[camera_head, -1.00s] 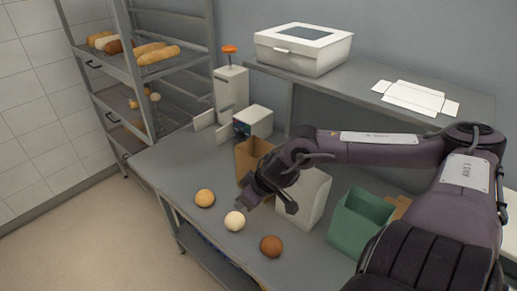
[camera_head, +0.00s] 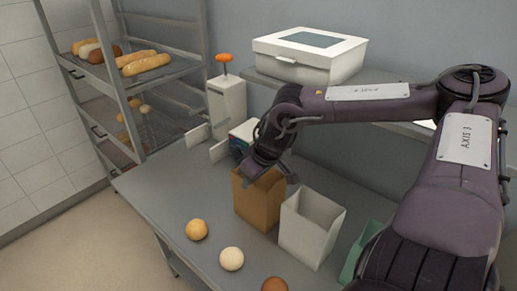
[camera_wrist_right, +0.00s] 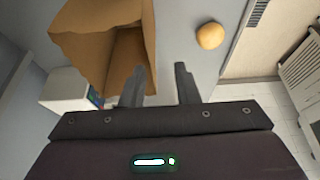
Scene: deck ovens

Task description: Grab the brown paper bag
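The brown paper bag (camera_head: 257,205) stands upright and open-topped on the grey counter, left of the white bag (camera_head: 312,228). My right gripper (camera_head: 268,178) is over the top of the brown bag. In the right wrist view, the brown bag (camera_wrist_right: 105,42) fills the upper left, with its open mouth facing the fingers. The right gripper's fingers (camera_wrist_right: 160,75) are apart with nothing between them. The left finger overlaps the bag's edge in that view; whether it touches cannot be told. My left gripper is not in view.
Three round rolls, yellowish (camera_head: 197,229), pale (camera_head: 231,258) and dark (camera_head: 274,285), lie along the counter's front. A green bag (camera_head: 352,250) stands right of the white one. A white dispenser (camera_head: 227,105) stands behind. A shelf holds a white box (camera_head: 309,56). A bread rack (camera_head: 120,75) stands left.

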